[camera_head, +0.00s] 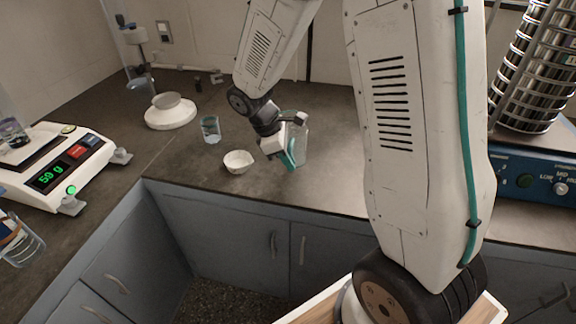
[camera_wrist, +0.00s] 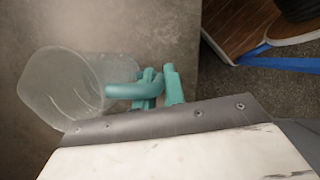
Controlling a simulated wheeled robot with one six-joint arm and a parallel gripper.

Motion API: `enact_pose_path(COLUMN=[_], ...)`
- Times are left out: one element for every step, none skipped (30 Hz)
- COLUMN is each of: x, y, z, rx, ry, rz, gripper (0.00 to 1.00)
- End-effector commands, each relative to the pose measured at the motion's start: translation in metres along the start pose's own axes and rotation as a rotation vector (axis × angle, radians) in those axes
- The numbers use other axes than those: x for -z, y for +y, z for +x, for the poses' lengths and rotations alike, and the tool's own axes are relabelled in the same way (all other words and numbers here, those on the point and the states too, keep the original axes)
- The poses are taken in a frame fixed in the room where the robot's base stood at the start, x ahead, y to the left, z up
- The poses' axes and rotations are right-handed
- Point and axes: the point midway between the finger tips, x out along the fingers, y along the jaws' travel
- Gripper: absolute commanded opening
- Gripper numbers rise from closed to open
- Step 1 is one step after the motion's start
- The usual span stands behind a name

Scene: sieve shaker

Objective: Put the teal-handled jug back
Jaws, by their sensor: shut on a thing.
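The teal-handled jug (camera_wrist: 75,90) is a clear plastic vessel with a teal handle (camera_wrist: 125,90). In the wrist view it lies at the left, with the handle between my gripper's (camera_wrist: 160,88) teal fingertips. In the head view my gripper (camera_head: 289,160) is at the jug (camera_head: 302,140), over the counter right of the small white bowl. The jug is partly hidden behind the gripper there. The gripper is shut on the handle. I cannot tell whether the jug's base touches the counter.
A white bowl (camera_head: 238,162) and a glass beaker (camera_head: 211,130) stand left of the gripper. A white round-based device (camera_head: 170,112) is farther back. A scale (camera_head: 55,165) reading 59 g is at the left. A sieve shaker (camera_head: 535,170) is at the right. The counter's front edge is close.

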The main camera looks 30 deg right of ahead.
Motion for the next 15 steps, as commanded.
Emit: enact_pose_path(x=[0.001,0.001,0.001,0.001,0.001,0.002,0.003,0.004,0.006,0.007,0.009,0.012,0.013,0.014,0.015], y=[0.007,0.01,0.013,0.015,0.015,0.016,0.016,0.016,0.015,0.015,0.015,0.015,0.015,0.015,0.015], z=[0.001,0.001,0.001,0.001,0.001,0.003,0.004,0.007,0.011,0.015,0.019,0.025,0.028,0.03,0.033], rx=[0.001,0.001,0.0,0.0,0.0,0.0,0.001,0.001,0.001,0.002,0.002,0.003,0.002,0.002,0.002], ry=[0.0,0.0,0.0,0.0,0.0,0.0,-0.001,-0.001,-0.001,-0.001,-0.002,-0.002,-0.001,-0.001,-0.001], rz=[0.003,0.003,0.003,0.003,0.003,0.002,0.002,0.001,0.001,0.0,0.0,0.0,0.001,0.001,0.001], gripper=[0.0,0.0,0.0,0.0,0.0,0.0,0.0,0.0,0.0,0.0,0.0,0.0,0.0,0.0,0.0])
